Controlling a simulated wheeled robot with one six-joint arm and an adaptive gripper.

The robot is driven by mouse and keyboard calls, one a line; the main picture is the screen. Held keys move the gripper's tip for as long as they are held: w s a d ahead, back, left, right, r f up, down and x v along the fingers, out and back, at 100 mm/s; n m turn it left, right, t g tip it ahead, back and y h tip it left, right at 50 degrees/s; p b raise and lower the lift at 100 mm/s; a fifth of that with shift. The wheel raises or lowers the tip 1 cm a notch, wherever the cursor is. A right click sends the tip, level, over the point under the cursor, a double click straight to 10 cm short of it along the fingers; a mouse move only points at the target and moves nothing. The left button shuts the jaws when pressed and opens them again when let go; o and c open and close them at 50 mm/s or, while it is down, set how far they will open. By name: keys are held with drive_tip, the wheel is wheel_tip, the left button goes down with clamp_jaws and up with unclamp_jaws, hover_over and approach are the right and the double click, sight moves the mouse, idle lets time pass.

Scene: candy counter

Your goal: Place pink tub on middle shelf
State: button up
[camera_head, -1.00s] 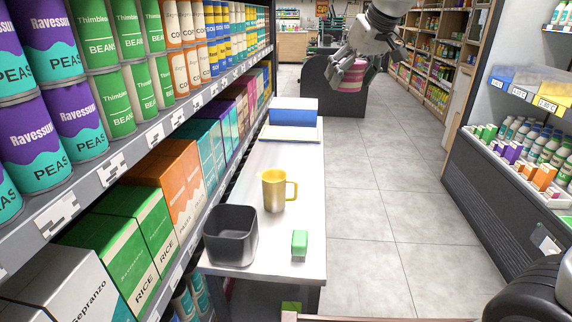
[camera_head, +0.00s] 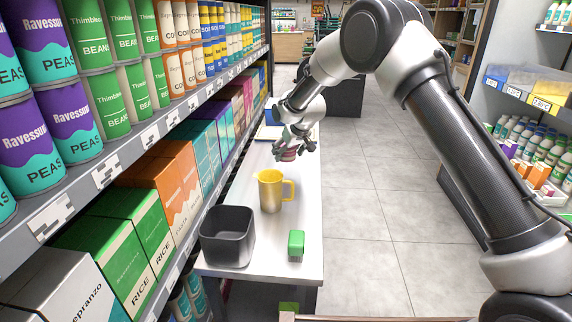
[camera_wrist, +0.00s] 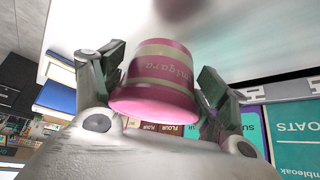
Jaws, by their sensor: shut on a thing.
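My gripper (camera_head: 294,138) is shut on the pink tub (camera_head: 288,155) over the far part of the narrow table, beyond the yellow mug. In the wrist view the tub (camera_wrist: 157,78), pink with pale bands and lettering, sits between the two fingers. In the head view the fingers hide much of the tub, and I cannot tell whether it touches the table. The shelving on the left has cans on an upper shelf (camera_head: 108,172), boxes below, and containers lower down. I cannot tell which tier is the middle shelf.
The narrow table (camera_head: 262,278) holds a yellow mug (camera_head: 270,190), a black bin (camera_head: 228,235) and a green block (camera_head: 296,245). A blue item (camera_head: 269,117) lies at its far end, partly hidden. The grey floor to the right is open.

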sight(288, 172)
drive_tip(key=shift+f, duration=2.55)
drive_tip(key=shift+f, duration=0.15)
drive_tip(key=o, duration=1.2)
drive_tip(key=shift+f, duration=0.1)
drive_tip(key=shift+c, duration=0.2)
drive_tip(key=shift+r, duration=0.4)
drive_tip(key=v, duration=1.1)
drive_tip(key=shift+s+d+r, duration=0.15)
drive_tip(key=shift+s+r, duration=0.05)
drive_tip(key=shift+s, duration=0.05)
drive_tip(key=shift+d+r, duration=0.1)
